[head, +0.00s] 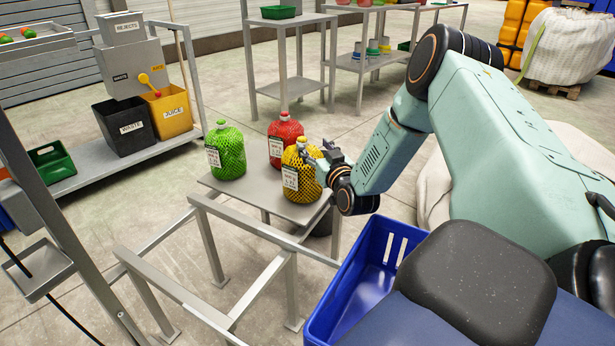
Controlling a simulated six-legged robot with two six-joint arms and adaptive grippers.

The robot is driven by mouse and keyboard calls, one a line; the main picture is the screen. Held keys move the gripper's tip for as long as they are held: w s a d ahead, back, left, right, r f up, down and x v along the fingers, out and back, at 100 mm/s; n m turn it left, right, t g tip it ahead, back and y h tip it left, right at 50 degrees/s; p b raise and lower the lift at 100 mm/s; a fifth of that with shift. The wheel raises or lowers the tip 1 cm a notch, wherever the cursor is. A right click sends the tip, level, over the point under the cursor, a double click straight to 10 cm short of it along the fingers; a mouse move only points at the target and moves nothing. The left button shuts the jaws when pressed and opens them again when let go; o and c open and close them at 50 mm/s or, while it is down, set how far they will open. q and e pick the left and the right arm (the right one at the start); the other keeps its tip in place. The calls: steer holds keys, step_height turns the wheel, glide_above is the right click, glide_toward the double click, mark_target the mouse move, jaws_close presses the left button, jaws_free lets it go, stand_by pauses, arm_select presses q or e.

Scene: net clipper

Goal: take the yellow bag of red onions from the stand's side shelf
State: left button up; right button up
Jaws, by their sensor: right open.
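The yellow bag of red onions (297,182) stands upright on the grey side shelf (268,201), at its front right. It is a netted bag with a white label. A green netted bag (226,153) stands to its left and a red netted bag (282,138) stands behind it. My right gripper (312,156) is open at the upper right side of the yellow bag, with its fingers at the bag's neck. I cannot tell whether the fingers touch the bag. My left gripper is not in view.
A blue crate (345,290) stands below and right of the shelf. Metal rails (245,287) run in front of the shelf. At the left a bench holds a black waste bin (124,125) and a yellow juice bin (168,110).

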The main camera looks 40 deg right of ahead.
mark_target(304, 140)
steer(key=w, duration=0.2)
steer(key=shift+w+f+b, duration=0.15)
steer(key=shift+w+b, duration=0.15)
steer(key=shift+b, duration=0.1)
steer(key=shift+w+d+b, duration=0.15)
steer(key=shift+w+b, duration=0.2)
steer(key=b+x, duration=0.2)
steer(key=x, duration=0.1)
steer(key=shift+w, duration=0.6)
steer(key=shift+s+r, duration=0.15)
steer(key=shift+r, duration=0.25)
steer(key=shift+f, duration=0.15)
steer(key=c, duration=0.3)
jaws_close()
